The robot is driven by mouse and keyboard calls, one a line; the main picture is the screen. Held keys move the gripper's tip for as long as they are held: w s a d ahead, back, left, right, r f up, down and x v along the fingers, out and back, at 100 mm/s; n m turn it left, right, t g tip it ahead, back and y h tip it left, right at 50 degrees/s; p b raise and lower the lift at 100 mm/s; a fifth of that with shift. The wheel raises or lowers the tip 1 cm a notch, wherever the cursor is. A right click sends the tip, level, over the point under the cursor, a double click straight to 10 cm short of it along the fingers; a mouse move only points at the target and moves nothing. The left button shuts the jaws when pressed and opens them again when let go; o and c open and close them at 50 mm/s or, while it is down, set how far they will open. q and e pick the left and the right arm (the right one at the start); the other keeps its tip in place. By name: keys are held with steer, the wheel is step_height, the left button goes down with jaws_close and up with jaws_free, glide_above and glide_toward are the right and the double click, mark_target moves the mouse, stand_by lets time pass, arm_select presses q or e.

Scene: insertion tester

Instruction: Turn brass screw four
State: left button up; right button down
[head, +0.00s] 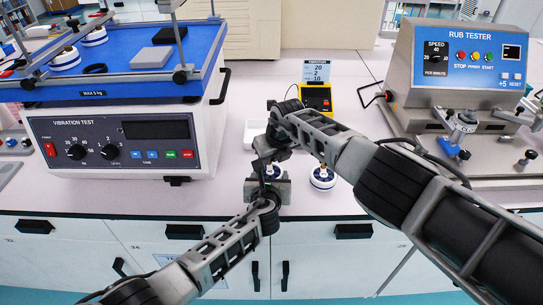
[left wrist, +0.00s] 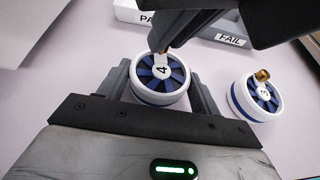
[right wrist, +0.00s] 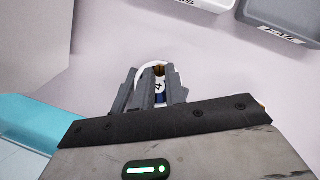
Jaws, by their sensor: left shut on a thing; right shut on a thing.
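A round white and blue fixture marked 4 (left wrist: 160,88) stands on the bench, held between the two fingers of my left gripper (head: 268,186). Its brass screw (right wrist: 159,70) is mostly hidden; a bit of brass shows between the fingers of my right gripper (right wrist: 152,88). My right gripper is shut on the screw from above and also shows in the left wrist view (left wrist: 160,45). A matching fixture marked 3 (left wrist: 248,98) stands apart to the right, with its own brass screw (left wrist: 262,74) standing out on top.
A grey FAIL tray (right wrist: 287,14) and a white PASS tray (left wrist: 133,12) lie behind the fixtures. A yellow vibration meter (head: 316,97) stands behind. The vibration tester (head: 118,150) is on the left, the rub tester (head: 455,70) on the right. The bench front edge is close.

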steer(key=m, duration=0.2)
steer(key=m+h, duration=0.1)
steer(key=m, duration=0.1)
steer(key=shift+a+t, duration=0.2)
steer(key=shift+t, duration=0.2)
steer(key=c, duration=1.4)
jaws_free()
steer(key=shift+c, duration=0.2)
steer(key=shift+r, duration=0.1)
steer(key=shift+s+r, duration=0.15)
steer(key=shift+r, duration=0.45)
steer(key=shift+s+d+r, duration=0.15)
steer(key=shift+s+r, duration=0.3)
steer(key=shift+r, duration=0.15)
steer(key=v, duration=0.9)
steer(key=shift+r, duration=0.15)
steer(key=shift+o, duration=0.2)
